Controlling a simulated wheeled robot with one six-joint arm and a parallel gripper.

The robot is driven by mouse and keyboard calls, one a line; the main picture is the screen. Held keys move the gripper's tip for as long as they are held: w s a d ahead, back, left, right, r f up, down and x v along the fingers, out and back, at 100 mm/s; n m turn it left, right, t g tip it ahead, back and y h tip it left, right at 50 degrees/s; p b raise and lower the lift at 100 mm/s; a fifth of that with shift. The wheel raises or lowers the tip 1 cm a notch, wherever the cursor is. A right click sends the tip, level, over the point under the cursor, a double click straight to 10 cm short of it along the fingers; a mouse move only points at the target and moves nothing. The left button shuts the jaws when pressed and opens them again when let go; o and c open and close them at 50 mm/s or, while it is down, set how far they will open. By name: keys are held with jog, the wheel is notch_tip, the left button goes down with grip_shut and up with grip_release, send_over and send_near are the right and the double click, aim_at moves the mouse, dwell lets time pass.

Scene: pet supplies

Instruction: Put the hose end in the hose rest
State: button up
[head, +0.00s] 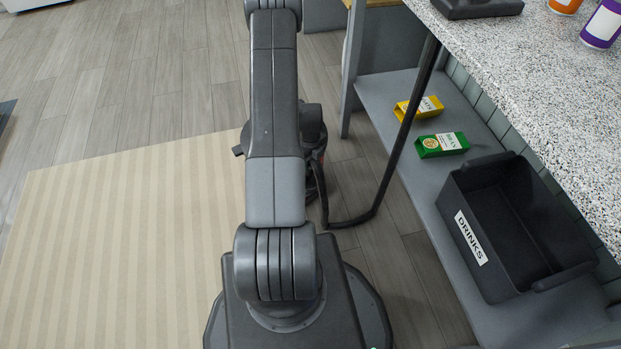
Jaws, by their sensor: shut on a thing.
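A black hose (396,158) hangs from the counter's edge at the upper right, loops low near the floor and rises behind my arm. My gripper (317,160) is mostly hidden behind my own arm links, left of the counter. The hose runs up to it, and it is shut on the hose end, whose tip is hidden. I cannot make out the hose rest for certain. A dark flat object (478,8) on the counter top is cut off by the top edge of the picture.
The speckled counter (540,80) fills the right, with bottles (603,22) on it. The grey shelf (385,90) below holds a yellow box (418,108), a green box (441,145) and a black DRINKS crate (472,238). A striped mat (120,240) lies on open floor at left.

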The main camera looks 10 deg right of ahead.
aim_at(310, 170)
notch_tip(310, 170, down, 8)
jog(key=shift+r+b, duration=0.15)
jog(key=shift+b, duration=0.5)
jog(key=o, duration=1)
notch_tip(310, 170, up, 12)
jog(key=p, duration=0.2)
jog(key=shift+p, duration=0.3)
jog(key=shift+f+b, duration=0.95)
jog(key=shift+f, duration=3.5)
jog(key=shift+f, duration=0.1)
